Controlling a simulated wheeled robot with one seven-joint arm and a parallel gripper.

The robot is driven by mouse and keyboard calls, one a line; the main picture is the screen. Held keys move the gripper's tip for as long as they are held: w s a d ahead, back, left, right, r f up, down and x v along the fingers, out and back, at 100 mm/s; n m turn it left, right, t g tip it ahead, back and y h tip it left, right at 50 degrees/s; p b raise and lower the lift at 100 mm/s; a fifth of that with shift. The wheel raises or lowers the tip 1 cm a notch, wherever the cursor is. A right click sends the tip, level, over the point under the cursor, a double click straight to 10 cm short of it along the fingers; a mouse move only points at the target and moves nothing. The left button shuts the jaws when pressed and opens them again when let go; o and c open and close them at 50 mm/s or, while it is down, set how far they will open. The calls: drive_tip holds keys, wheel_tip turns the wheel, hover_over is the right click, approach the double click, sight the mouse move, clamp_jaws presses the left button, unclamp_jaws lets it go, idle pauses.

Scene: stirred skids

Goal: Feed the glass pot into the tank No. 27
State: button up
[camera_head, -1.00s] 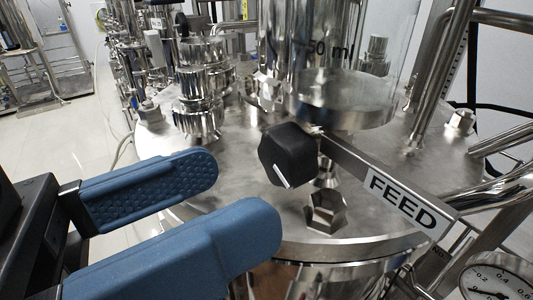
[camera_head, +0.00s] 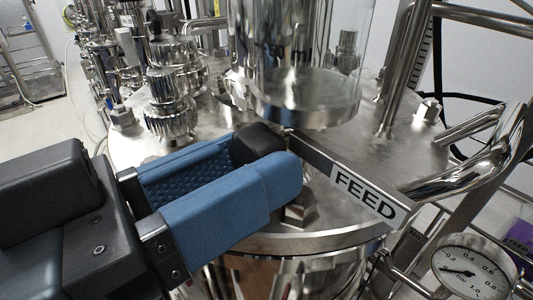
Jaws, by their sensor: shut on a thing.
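A clear glass pot (camera_head: 345,75) with black volume marking stands above the round steel lid (camera_head: 390,150) of the tank. Beneath it is a black valve knob (camera_head: 258,139), beside a white label reading FEED (camera_head: 364,196). My gripper (camera_head: 262,155), with blue padded fingers, is shut on the black knob. No tank number is readable.
Steel fittings (camera_head: 168,95) stand on the lid to the left, close to my gripper. Pipes (camera_head: 475,150) and a pressure gauge (camera_head: 468,270) crowd the right. A pale floor shows at far left.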

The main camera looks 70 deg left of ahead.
drive_tip(key=c, duration=0.4)
drive_tip(key=shift+f+b, duration=0.1)
drive_tip(key=shift+b, duration=0.3)
drive_tip(key=shift+m+b, duration=0.35)
drive_tip(key=shift+m, duration=0.05)
drive_tip(key=m+b, duration=0.2)
drive_tip(key=shift+f+b, duration=0.15)
drive_tip(key=shift+b, duration=0.25)
drive_tip(key=m+b, duration=0.1)
drive_tip(key=b, duration=0.1)
drive_tip(key=m+b, duration=0.1)
drive_tip(key=m, duration=0.1)
drive_tip(key=shift+a+r+b, duration=0.15)
drive_tip(key=shift+r+b, duration=0.05)
drive_tip(key=shift+b, duration=0.15)
drive_tip(key=o, duration=1)
